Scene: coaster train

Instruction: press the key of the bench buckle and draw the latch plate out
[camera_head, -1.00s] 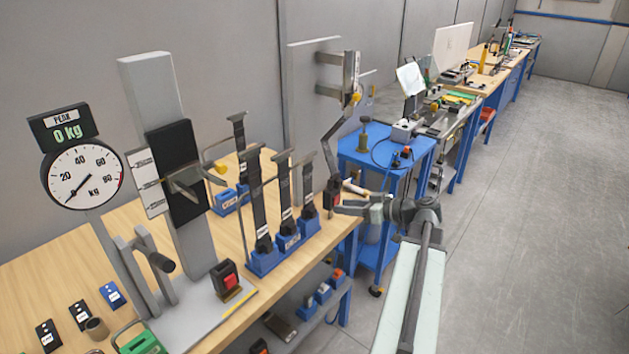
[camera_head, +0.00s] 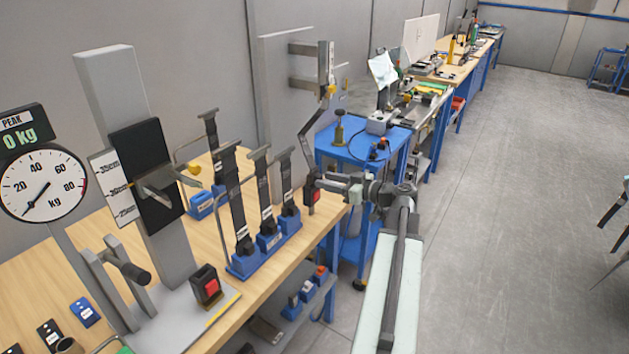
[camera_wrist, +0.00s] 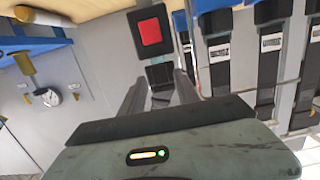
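A black buckle with a square red key (camera_wrist: 150,32) stands just beyond my fingers in the wrist view. It also shows as a small dark buckle (camera_head: 311,194) at the bench's right end in the head view. A dark latch plate (camera_wrist: 160,75) lies against the buckle's end, between my fingertips. How deep it sits in the buckle is unclear. A dark strap (camera_head: 315,118) runs from there up to a wall-panel bracket. My gripper (camera_wrist: 162,88) has a finger on each side of the plate. Whether they touch it is unclear. Another red-key buckle (camera_head: 207,287) stands on the test rig.
Strap stands with blue bases (camera_head: 268,240) stand on the bench (camera_head: 225,315) left of my gripper. The dial gauge (camera_head: 42,184) reads 0 kg. A blue cart (camera_head: 365,137) is behind the gripper.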

